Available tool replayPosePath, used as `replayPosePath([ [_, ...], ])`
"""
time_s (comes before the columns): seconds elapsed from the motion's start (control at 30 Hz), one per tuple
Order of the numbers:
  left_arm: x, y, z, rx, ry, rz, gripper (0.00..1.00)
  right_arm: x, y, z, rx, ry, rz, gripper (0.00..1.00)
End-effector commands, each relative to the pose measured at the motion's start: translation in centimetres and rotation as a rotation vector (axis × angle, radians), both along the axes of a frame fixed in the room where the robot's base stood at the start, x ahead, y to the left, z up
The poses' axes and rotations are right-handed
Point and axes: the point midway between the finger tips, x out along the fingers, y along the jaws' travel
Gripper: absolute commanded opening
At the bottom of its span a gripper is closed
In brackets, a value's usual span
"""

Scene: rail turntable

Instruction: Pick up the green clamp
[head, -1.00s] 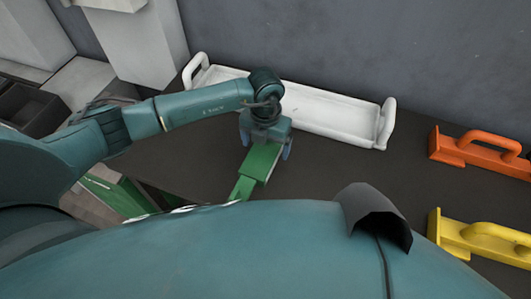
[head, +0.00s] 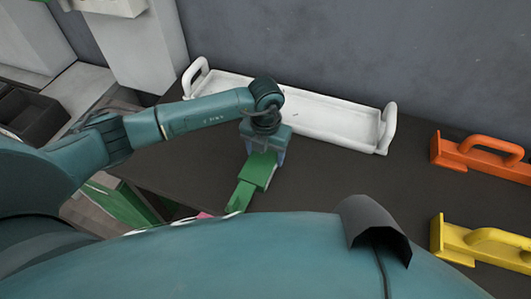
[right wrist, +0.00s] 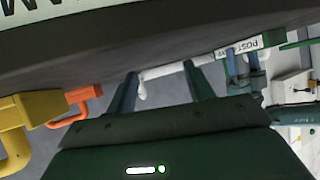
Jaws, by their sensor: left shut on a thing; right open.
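The green clamp (head: 243,193) lies on the dark table in the head view, in front of the white tray. My left gripper (head: 264,151) is over its far end, pointing down, with its fingers closed on it. The clamp's near end is partly hidden by my body, and its grip under the gripper is covered. My right gripper (right wrist: 160,84) shows in the right wrist view with its two fingers apart and nothing between them. It is not visible in the head view.
A white tray (head: 325,121) with end handles stands along the wall. An orange clamp (head: 480,156) and a yellow clamp (head: 482,242) lie at the right. The dark table (head: 350,175) is clear between the tray and these clamps.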

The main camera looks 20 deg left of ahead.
Motion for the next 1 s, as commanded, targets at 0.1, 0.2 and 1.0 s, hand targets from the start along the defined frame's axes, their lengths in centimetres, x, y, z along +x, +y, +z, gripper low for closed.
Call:
replayPosePath([
  [0.1,0.0,0.0,0.0,0.001,0.000,0.000,0.25,0.0,0.0,0.0,0.000,0.001,0.001,0.53],
  [0.2,0.1,0.0,0.1,0.000,-0.002,0.000,0.25,-0.1,0.1,-0.1,0.000,0.002,0.002,0.53],
  [1.0,0.0,0.0,9.9,0.000,-0.002,-0.019,0.25,-1.0,-2.1,2.2,-0.072,0.093,-0.040,0.53],
])
